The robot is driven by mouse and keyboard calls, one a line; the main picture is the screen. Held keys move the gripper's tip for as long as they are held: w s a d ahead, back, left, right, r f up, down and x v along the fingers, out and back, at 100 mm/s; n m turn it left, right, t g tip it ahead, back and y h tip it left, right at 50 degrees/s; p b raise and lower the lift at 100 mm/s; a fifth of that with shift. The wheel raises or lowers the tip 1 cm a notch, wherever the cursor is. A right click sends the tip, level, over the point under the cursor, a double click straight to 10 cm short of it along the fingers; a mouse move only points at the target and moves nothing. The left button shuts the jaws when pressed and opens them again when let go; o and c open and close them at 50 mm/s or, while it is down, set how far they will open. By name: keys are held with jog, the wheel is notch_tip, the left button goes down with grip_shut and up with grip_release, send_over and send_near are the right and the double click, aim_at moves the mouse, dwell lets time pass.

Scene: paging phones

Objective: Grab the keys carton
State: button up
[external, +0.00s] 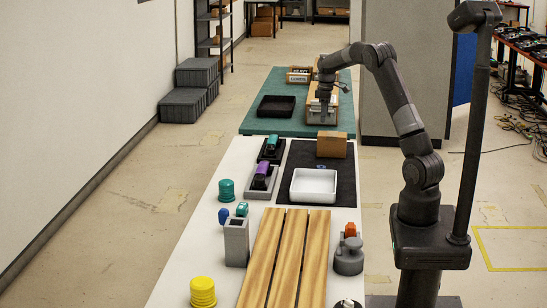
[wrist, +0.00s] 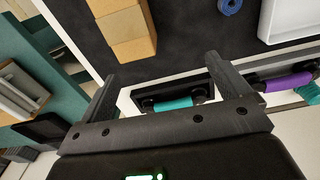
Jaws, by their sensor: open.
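I cannot read the word keys on any carton. An open carton (external: 309,118) with pale contents stands on the green table, directly below and around my gripper in the external view. Another open carton (external: 299,79) with a label too small to read for sure stands behind it to the left. An open carton (wrist: 15,100) also shows at the left of the wrist view. My gripper (external: 324,112) points down and is open; its two fingers (wrist: 158,80) show in the wrist view with nothing held between them.
A plain brown box (external: 331,146) stands on the dark mat (external: 343,190), near a white tray (external: 314,184). A black tray (external: 276,106) lies left on the green table (external: 258,127). Phones with teal (external: 272,143) and purple (external: 263,168) handsets sit on the white table.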

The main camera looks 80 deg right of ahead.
send_over(332, 134)
jog(key=f, duration=0.4)
jog(key=shift+w+d+g, duration=0.1)
jog(key=shift+d+g, duration=0.1)
jog(key=shift+g, duration=0.1)
jog(key=shift+d+f, duration=0.15)
jog(key=shift+f, duration=0.15)
notch_tip(332, 134, down, 10)
jog(key=shift+f, duration=0.15)
jog(key=c, duration=1.2)
jog(key=shift+c, duration=0.2)
jog(key=shift+r, duration=0.2)
